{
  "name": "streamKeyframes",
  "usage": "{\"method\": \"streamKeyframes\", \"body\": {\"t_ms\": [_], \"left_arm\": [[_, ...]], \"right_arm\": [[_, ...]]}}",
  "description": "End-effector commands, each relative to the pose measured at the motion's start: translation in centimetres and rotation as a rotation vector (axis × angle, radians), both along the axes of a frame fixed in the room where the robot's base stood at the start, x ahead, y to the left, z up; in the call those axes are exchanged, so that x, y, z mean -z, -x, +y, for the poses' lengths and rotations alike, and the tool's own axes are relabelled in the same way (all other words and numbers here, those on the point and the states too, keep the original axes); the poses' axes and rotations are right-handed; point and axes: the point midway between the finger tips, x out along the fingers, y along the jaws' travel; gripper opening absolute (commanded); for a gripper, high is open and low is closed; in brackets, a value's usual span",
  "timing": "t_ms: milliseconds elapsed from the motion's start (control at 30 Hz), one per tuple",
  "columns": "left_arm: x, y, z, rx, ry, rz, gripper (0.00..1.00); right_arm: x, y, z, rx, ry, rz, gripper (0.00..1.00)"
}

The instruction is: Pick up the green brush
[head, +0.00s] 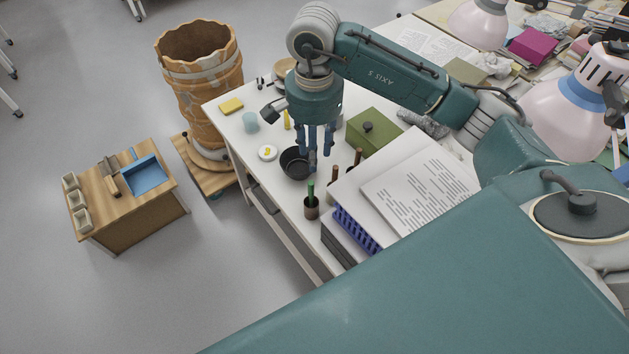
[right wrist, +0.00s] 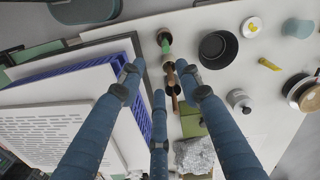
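The green brush (head: 310,190) stands in a small brown cup (head: 311,208) near the table's front edge, its green part upward. In the right wrist view the green brush (right wrist: 165,46) shows at the top middle, beyond the fingertips. My right gripper (head: 315,150) points down over the table, behind the brush and close to a black bowl (head: 296,164). Its blue fingers are spread apart in the right wrist view (right wrist: 160,84), with nothing visibly held. My left gripper is not in view.
Brown-handled tools (head: 335,173) stand right of the cup. A blue-violet rack (head: 354,230) and papers (head: 420,185) lie to the right. A green box (head: 373,133) is behind. A white dish (head: 267,153) and a light-blue cup (head: 250,122) stand left of the bowl.

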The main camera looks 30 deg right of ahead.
Motion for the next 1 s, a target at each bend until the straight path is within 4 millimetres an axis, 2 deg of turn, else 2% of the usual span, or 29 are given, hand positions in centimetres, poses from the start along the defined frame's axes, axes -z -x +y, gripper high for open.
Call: {"method": "streamKeyframes", "body": {"t_ms": [33,533,667,1000], "left_arm": [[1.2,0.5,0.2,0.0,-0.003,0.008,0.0],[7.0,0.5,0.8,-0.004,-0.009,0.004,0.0],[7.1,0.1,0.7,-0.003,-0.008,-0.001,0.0],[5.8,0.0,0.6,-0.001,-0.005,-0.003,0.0]], "right_arm": [[1.1,0.0,0.0,-0.001,-0.001,0.0,0.35],[7.0,0.0,0.1,0.0,-0.001,0.0,0.35],[7.7,0.1,0.1,0.0,0.0,0.001,0.35],[12.3,0.1,0.2,0.001,-0.001,0.003,0.35]]}}
